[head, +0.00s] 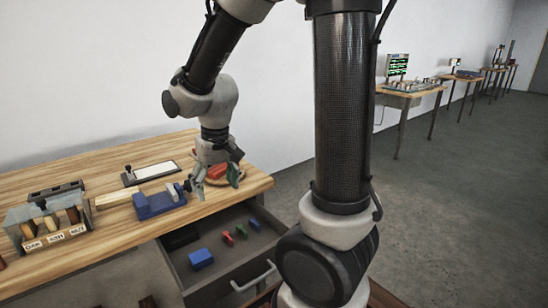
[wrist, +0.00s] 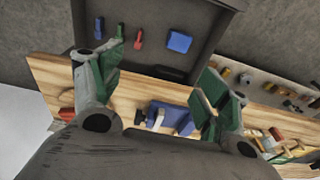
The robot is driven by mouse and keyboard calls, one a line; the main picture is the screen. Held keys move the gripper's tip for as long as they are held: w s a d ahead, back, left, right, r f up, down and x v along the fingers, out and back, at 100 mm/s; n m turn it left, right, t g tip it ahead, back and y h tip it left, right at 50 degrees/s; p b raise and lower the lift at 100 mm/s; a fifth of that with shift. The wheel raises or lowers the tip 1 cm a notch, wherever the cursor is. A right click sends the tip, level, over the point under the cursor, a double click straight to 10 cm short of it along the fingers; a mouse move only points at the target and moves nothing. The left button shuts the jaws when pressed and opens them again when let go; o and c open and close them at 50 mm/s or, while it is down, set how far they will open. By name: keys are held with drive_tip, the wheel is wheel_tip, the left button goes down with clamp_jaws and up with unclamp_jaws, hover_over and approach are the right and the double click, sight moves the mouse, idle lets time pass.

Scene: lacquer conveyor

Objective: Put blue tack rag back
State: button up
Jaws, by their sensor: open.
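A blue block-shaped piece (head: 201,258) lies in the open drawer, near its front left; it also shows in the wrist view (wrist: 179,41). A smaller blue piece (head: 254,224) lies in the same drawer at the back right. I cannot tell for certain which of them is the blue tack rag. My gripper (head: 213,184) is open, above the right end of the wooden bench, behind the drawer. In the wrist view, nothing is held between the green-padded fingers (wrist: 158,75).
A blue vise-like fixture (head: 160,204), a white panel (head: 155,171) and a labelled tool rack (head: 50,225) stand on the bench. A red item sits behind my gripper.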

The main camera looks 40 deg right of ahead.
drive_tip(key=s+d+r+t, duration=0.1)
drive_tip(key=s+d+r, duration=0.3)
drive_tip(key=s+r, duration=0.2)
drive_tip(key=s+d+r+t, duration=0.1)
drive_tip(key=s+d+r, duration=0.3)
drive_tip(key=s, duration=0.5)
wheel_tip(320, 180, up, 2)
drive_tip(key=shift+s+d+r+t, duration=0.1)
drive_tip(key=shift+s+d+t, duration=0.1)
drive_tip(key=shift+s+t, duration=0.1)
